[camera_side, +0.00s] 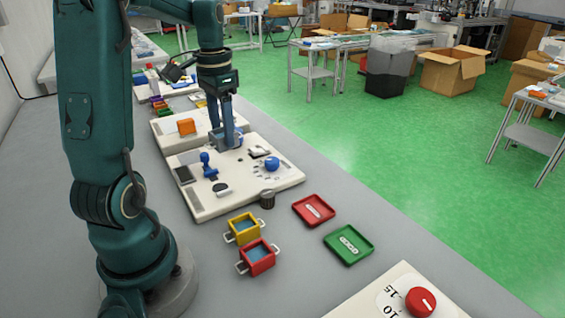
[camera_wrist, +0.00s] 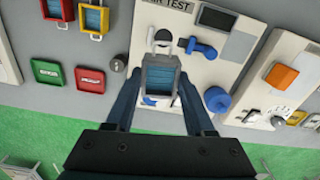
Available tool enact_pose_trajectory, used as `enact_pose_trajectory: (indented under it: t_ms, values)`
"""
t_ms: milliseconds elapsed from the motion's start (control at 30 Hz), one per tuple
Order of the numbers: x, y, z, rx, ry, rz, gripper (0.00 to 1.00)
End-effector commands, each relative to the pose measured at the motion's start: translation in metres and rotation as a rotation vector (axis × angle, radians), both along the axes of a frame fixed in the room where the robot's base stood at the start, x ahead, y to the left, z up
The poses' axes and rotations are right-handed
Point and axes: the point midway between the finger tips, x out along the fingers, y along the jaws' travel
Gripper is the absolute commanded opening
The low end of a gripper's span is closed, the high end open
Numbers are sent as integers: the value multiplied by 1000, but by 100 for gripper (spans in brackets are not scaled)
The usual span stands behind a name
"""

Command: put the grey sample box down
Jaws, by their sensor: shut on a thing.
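The grey sample box (camera_wrist: 161,63) sits between the two fingers of my gripper (camera_wrist: 158,90) in the wrist view. It has a blue inside and a pale handle at its far end. In the side view the grey box (camera_side: 220,142) is at the fingertips of my gripper (camera_side: 226,137), over the far part of the white test panel (camera_side: 240,192). The fingers are shut on it. The arm and fingers partly hide it in the side view. Whether its bottom touches the panel is hard to tell.
The panel carries a blue lever (camera_side: 208,167), a blue knob (camera_side: 272,163) and a dark screen (camera_side: 185,175). Nearer stand a yellow box (camera_side: 243,230), a red box (camera_side: 258,257), a red tray (camera_side: 314,210) and a green tray (camera_side: 349,245). Another panel with an orange block (camera_side: 186,126) lies behind.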

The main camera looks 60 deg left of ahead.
Motion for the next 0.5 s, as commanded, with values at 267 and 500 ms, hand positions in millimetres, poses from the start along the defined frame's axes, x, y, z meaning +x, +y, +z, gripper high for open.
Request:
enact_pose_trajectory:
  t_ms: [267, 500]
  values:
    - [52, -41, -5, -5, 3, -69, 0]
    - [67, -67, -16, -11, 14, -139, 0]
